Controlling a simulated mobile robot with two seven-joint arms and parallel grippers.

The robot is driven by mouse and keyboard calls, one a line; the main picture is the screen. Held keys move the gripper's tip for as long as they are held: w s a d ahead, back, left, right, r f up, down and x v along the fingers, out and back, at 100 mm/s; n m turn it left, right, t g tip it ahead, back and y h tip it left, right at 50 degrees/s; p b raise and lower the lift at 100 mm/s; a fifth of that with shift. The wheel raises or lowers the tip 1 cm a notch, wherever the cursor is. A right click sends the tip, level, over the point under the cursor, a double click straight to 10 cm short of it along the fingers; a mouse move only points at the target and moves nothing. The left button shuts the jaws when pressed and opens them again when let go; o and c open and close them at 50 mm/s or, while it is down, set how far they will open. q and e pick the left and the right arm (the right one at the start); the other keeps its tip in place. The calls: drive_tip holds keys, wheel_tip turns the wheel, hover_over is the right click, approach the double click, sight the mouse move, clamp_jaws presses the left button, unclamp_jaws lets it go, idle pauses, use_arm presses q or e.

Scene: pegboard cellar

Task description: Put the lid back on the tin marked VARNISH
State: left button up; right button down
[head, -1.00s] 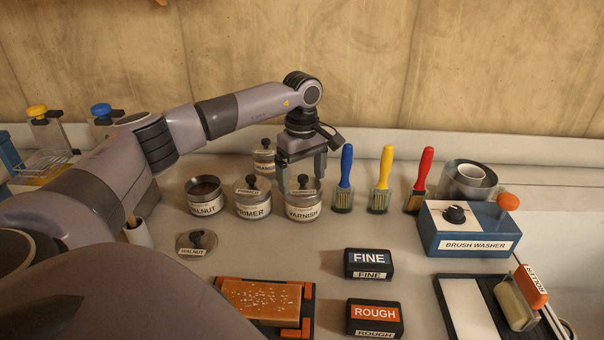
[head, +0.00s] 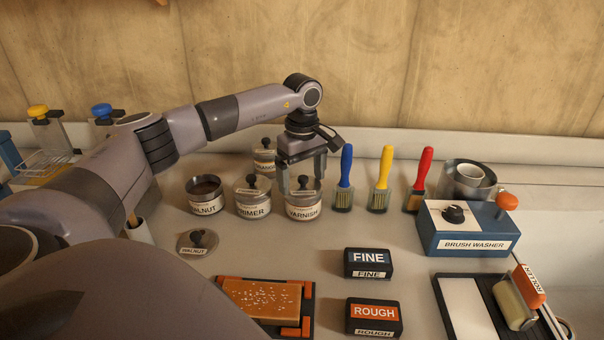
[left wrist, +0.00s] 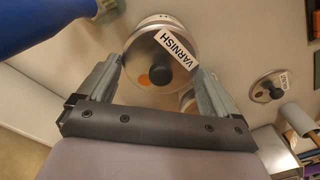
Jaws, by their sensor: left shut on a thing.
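The tin marked VARNISH (head: 303,212) stands upright on the bench, just right of the PRIMER tin. The VARNISH lid (left wrist: 160,50), a pale disc with a dark knob and name label, is at the tin's mouth. My left gripper (head: 302,184) points down over the tin. It is shut on the lid, with its fingers at opposite sides of the rim, as the left wrist view also shows. The fingers partly hide the lid in the head view. I cannot tell whether the lid is fully seated. My right gripper is not in view.
The PRIMER tin (head: 253,203) and open WALNUT tin (head: 205,198) stand to the left. The WALNUT lid (head: 197,241) lies in front. A blue-handled brush (head: 345,175) stands close right. Another lidded tin (head: 264,160) is behind.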

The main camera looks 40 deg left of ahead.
use_arm(q)
drive_tip(key=o, duration=0.7)
drive_tip(key=shift+r, duration=0.1)
drive_tip(key=shift+r+p, duration=0.9)
drive_tip(key=shift+r, duration=2.5)
clamp_jaws()
